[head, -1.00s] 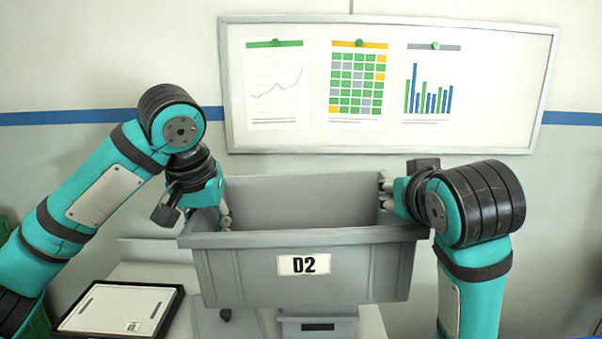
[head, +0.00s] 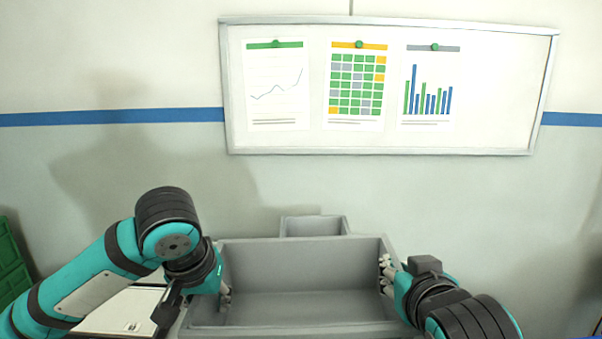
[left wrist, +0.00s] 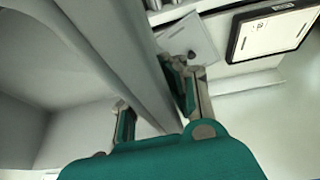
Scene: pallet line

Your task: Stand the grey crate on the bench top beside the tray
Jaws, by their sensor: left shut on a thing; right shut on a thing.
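The grey crate (head: 305,265) is upright and open at the top, in the lower middle of the head view. My left gripper (head: 224,292) is shut on its left side wall. My right gripper (head: 386,275) is shut on its right side wall. In the left wrist view the crate wall (left wrist: 125,45) runs between the fingers of my left gripper (left wrist: 158,98). The tray (head: 115,312), with a white panel, lies left of the crate, partly behind my left arm; its dark rim shows in the left wrist view (left wrist: 234,40). The crate's underside is hidden, so contact with the bench cannot be told.
A smaller grey box (head: 314,226) stands behind the crate. A green crate (head: 12,265) is at the far left edge. A whiteboard (head: 490,95) with papers hangs on the back wall, above the arms.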

